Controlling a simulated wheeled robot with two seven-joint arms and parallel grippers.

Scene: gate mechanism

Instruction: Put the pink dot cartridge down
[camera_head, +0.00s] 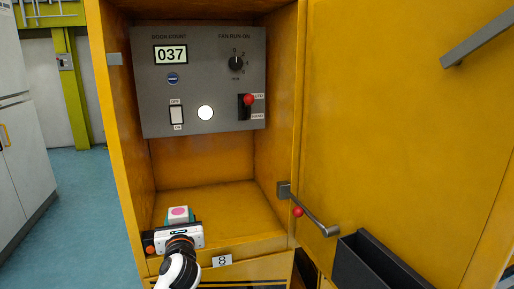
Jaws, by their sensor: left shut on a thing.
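The pink dot cartridge (178,212) is a small pale block with a pink round mark on its face and teal at its sides. It is at the front left of the open yellow compartment (225,200), just beyond my left gripper (179,224). My left gripper is shut on it, and its body hides the cartridge's lower part. I cannot tell whether the cartridge touches the compartment floor. My right gripper is not in view.
A grey control panel (205,120) with a 037 display, knob, switch and red-tipped lever fills the compartment's upper back. A grey handle (310,212) with a red ball juts out at the right. The compartment floor right of the cartridge is clear.

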